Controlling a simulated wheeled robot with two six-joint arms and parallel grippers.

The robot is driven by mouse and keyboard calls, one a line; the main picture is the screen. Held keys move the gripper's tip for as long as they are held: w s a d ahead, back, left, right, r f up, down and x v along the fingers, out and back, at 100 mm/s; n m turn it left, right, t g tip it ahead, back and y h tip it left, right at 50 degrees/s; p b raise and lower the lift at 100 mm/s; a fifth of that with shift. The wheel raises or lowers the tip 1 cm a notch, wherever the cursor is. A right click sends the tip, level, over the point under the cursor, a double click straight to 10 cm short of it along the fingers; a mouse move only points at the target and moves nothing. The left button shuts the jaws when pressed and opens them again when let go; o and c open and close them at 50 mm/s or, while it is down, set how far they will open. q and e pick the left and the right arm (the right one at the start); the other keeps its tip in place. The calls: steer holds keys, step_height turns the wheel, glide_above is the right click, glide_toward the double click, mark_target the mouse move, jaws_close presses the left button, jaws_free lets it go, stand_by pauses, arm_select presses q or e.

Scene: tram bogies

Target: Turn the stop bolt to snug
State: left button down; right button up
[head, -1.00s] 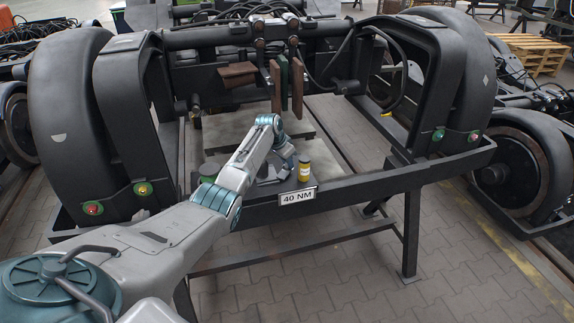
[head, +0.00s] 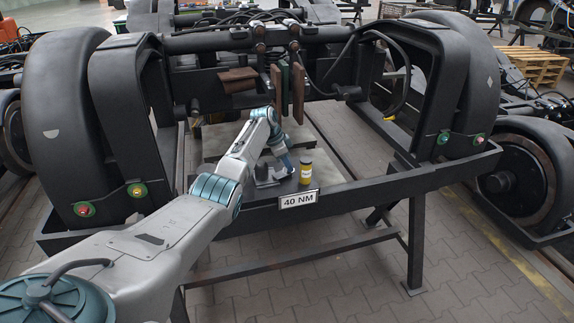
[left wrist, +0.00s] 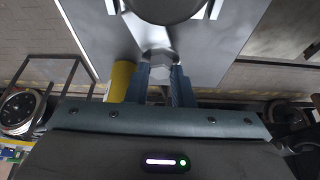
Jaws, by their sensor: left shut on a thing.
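The stop bolt, as far as I can tell, is the grey hexagonal head (left wrist: 158,62) in the left wrist view, on a bright metal plate. My left gripper (left wrist: 161,76) has its two blue fingers close together on either side of this head, shut on it. In the head view my left gripper (head: 284,160) points down over the front beam of the frame, left of a yellow container. The bolt cannot be made out in the head view, hidden by the gripper or too small. My right gripper is in neither view.
The yellow, dark-capped container (head: 306,168) stands close right of the gripper; it also shows in the left wrist view (left wrist: 122,78). A "40 NM" sign (head: 299,199) is on the front beam. Brown pads (head: 298,92) hang behind. Open paved floor (head: 340,280) lies in front.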

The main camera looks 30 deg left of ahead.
mark_target(275, 174)
arm_select(q)
steer(key=c, duration=1.3)
jaws_free()
steer(key=shift+o, duration=0.2)
steer(key=shift+s+a+r, duration=0.15)
steer(key=shift+a+r, duration=0.05)
steer(key=shift+r, duration=0.3)
steer(key=b+v, duration=0.1)
steer(key=v, duration=0.8)
steer(key=shift+r+b, duration=0.35)
steer(key=shift+b, duration=0.05)
steer(key=shift+s, duration=0.1)
